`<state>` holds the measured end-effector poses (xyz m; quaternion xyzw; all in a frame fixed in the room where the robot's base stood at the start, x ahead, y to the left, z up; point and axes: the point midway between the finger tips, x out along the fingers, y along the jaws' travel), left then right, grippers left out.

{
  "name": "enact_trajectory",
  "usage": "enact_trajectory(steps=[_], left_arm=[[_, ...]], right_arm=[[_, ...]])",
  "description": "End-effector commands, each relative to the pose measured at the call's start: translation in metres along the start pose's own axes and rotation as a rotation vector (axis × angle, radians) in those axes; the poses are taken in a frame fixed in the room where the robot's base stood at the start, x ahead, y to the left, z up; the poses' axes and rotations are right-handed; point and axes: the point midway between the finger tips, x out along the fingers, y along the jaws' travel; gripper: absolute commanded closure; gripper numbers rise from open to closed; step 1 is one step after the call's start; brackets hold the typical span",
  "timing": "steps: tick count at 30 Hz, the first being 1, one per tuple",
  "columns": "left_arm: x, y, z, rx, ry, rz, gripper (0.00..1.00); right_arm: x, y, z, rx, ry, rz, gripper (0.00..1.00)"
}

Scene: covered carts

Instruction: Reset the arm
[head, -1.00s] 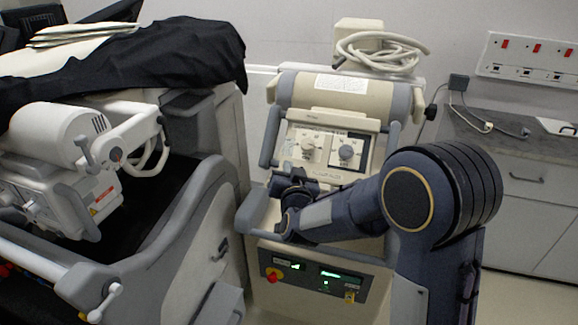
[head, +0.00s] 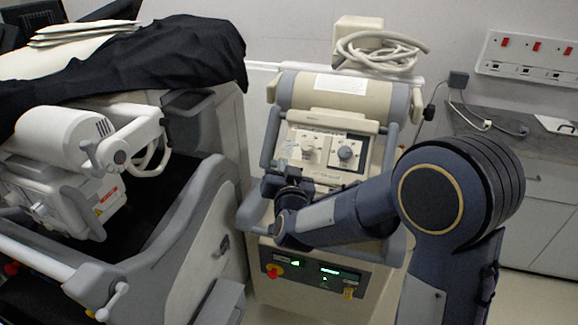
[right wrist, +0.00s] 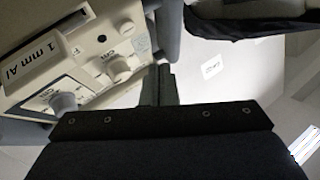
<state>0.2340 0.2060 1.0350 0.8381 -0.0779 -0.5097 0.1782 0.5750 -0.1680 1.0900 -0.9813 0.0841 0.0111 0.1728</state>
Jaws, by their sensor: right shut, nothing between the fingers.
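My right arm reaches in from the lower right of the head view and bends left at a large round joint. The gripper appears apart from the panel, though the exact gap is hard to tell. My left gripper is not in view.
A grey and white cart (head: 200,225) with a black cloth (head: 185,58) on top stands at left. A coiled hose (head: 372,50) lies on top of the machine. A counter with drawers (head: 540,185) is at right, below a wall socket panel (head: 525,60).

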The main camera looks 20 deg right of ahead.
Motion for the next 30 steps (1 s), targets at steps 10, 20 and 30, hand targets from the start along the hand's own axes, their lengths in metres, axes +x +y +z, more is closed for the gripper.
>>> enact_trajectory(steps=[10, 20, 30], left_arm=[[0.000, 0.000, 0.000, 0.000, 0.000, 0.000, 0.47], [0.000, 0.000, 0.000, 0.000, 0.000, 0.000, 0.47], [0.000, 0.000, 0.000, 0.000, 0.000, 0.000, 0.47]], right_arm=[[-0.001, 0.002, -0.001, 0.007, -0.010, -0.002, 1.00], [-0.075, 0.037, -0.012, 0.162, -0.423, -0.134, 1.00], [-0.259, 0.086, 0.014, 0.049, -0.916, -0.200, 1.00]])
